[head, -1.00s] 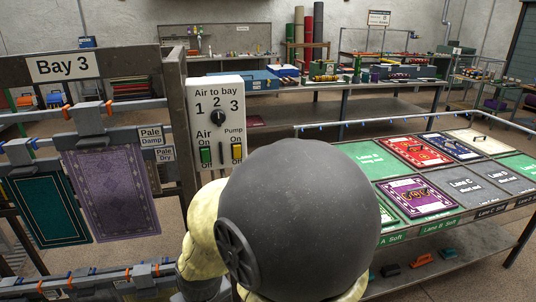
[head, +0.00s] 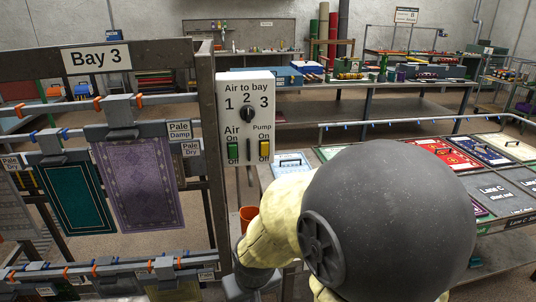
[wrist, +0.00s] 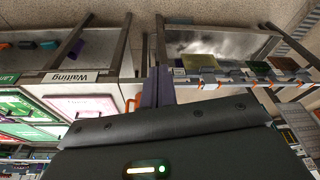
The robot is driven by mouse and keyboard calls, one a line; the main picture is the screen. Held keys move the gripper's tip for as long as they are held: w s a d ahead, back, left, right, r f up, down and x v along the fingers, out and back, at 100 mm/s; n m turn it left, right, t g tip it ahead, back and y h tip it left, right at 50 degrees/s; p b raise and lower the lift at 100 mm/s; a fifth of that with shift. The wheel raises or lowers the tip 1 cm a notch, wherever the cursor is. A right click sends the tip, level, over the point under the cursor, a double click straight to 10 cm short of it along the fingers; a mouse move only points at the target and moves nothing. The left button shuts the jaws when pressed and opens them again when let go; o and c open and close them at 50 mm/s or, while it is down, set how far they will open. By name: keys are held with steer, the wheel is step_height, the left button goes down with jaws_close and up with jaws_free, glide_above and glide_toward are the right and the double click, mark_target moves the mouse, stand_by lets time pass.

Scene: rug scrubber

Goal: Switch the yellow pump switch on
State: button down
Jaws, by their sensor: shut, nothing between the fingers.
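The yellow pump switch (head: 264,149) is on the right of a white control panel (head: 235,90), between "On" above and "Off" below. I cannot tell its position from its tilt. The green air switch (head: 233,151) is on the left of the same panel. A black dial (head: 247,114) numbered 1, 2, 3 is above them. My gripper (wrist: 158,88) is shut and empty in the wrist view, its dark housing filling the lower part. In the head view my arm hides most of the gripper, below and right of the panel. The panel is not recognisable in the wrist view.
The panel is fixed to a dark post (head: 209,130) beside the Bay 3 rack, where a purple rug (head: 142,185) and a green rug (head: 78,195) hang. An orange cup (head: 249,218) is below the panel. A table with lane mats (head: 502,188) stands at the right.

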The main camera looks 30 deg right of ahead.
steer(key=w+d+r+m+t+h+b, duration=0.1)
steer(key=w+d+r+t+b, duration=0.1)
steer(key=w+d+r+t, duration=0.3)
steer(key=w+d+m+t+h+b, duration=0.1)
steer(key=w+d+t+b, duration=0.1)
steer(key=w+t, duration=0.35)
steer(key=w+d+r+t+h+b, duration=0.1)
steer(key=d+r+t, duration=0.1)
steer(key=r, duration=0.3)
steer(key=w+d+r+m+t+h+b, duration=0.1)
steer(key=d+r+t+h, duration=0.1)
steer(key=r, duration=0.4)
steer(key=shift+w+d+r+t+h, duration=0.35)
steer(key=shift+d+t, duration=0.5)
steer(key=shift+d, duration=0.35)
steer(key=p+x, duration=0.4)
steer(key=p, duration=0.5)
steer(key=shift+w+d+r, duration=0.1)
steer(key=shift+w+r, duration=0.05)
steer(key=shift+w, duration=0.05)
steer(key=p, duration=0.3)
steer(key=shift+w, duration=0.25)
